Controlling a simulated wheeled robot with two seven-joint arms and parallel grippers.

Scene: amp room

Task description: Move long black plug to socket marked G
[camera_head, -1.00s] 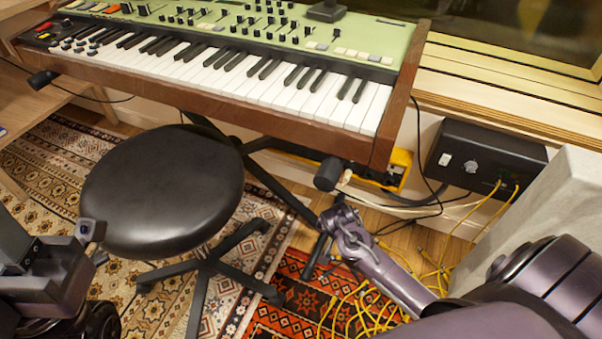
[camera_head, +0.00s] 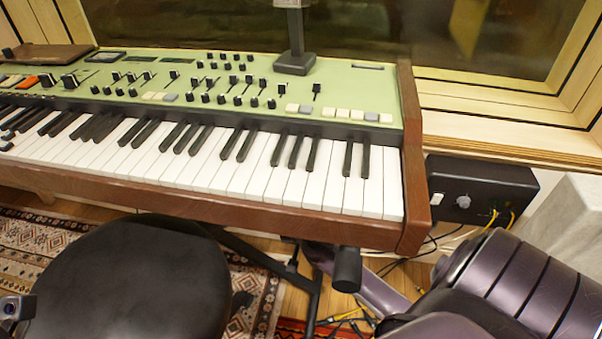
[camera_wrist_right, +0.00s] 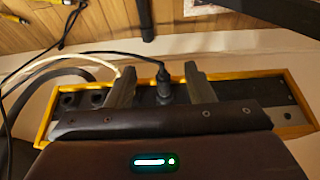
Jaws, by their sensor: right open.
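In the right wrist view a black plug (camera_wrist_right: 164,86) with a black cable stands in a dark socket panel with a yellow frame (camera_wrist_right: 283,95). My right gripper (camera_wrist_right: 158,70) is open, with one finger on each side of the plug and a gap on both sides. Empty dark sockets (camera_wrist_right: 69,100) show at the panel's left end. No socket letter can be read, and my gripper's body hides the panel's near middle. In the head view the keyboard hides my right gripper and the panel. A small part of my left gripper (camera_head: 14,308) shows at the lower left edge.
The keyboard (camera_head: 413,170) overhangs the area where my right arm reaches. A black stool (camera_head: 130,285) stands in front. A black box (camera_head: 485,190) with yellow cables is on the wall at right. A pale cable (camera_wrist_right: 113,75) crosses the panel near the left finger.

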